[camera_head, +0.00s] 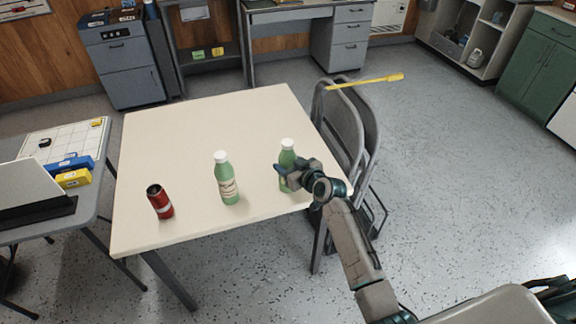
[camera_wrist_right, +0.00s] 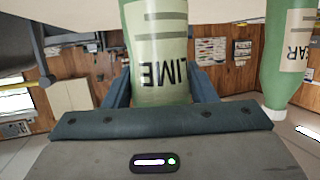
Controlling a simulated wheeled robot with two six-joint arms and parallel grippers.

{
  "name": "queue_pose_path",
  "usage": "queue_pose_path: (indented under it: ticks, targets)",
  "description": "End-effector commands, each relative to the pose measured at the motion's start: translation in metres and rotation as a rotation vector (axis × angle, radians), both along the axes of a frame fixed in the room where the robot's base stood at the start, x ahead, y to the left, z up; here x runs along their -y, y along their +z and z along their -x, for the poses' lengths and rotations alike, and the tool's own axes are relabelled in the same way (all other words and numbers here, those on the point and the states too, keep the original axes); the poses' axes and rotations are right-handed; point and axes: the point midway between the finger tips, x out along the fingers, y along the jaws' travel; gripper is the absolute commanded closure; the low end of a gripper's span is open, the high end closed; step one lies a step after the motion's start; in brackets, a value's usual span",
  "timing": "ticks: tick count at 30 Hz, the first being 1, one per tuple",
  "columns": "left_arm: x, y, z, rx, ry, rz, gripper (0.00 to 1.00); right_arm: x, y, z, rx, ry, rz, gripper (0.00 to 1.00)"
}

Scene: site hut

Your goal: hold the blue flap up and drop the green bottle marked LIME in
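The green bottle marked LIME (camera_head: 287,158) stands upright at the right side of the pale table, with a white cap. My right gripper (camera_head: 284,178) is at its side. In the right wrist view, which is upside down, the LIME bottle (camera_wrist_right: 158,45) fills the space between the two fingers (camera_wrist_right: 160,88). They appear to touch it on both sides. A second green bottle (camera_head: 226,182) with a pale label and white cap stands to its left; in the wrist view this bottle (camera_wrist_right: 285,60) shows label letters ending in "AR". I see no blue flap. My left gripper is not in view.
A red can (camera_head: 160,202) stands at the left of the pale table (camera_head: 200,120), whose back half is clear. Folded grey chairs (camera_head: 345,125) lean by its right edge. A side table at left holds blue (camera_head: 70,162) and yellow (camera_head: 73,178) items.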

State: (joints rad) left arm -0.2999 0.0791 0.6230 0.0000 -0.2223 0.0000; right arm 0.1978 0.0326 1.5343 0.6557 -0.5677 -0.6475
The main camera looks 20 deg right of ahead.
Motion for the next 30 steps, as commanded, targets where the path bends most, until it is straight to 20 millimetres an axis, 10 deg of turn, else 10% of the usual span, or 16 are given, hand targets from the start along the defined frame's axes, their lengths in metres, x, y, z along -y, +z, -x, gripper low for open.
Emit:
queue_pose_path:
  ticks: [30]
  targets:
    - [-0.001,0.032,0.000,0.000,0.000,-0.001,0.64,0.000,0.041,0.000,0.001,0.000,0.000,0.68]
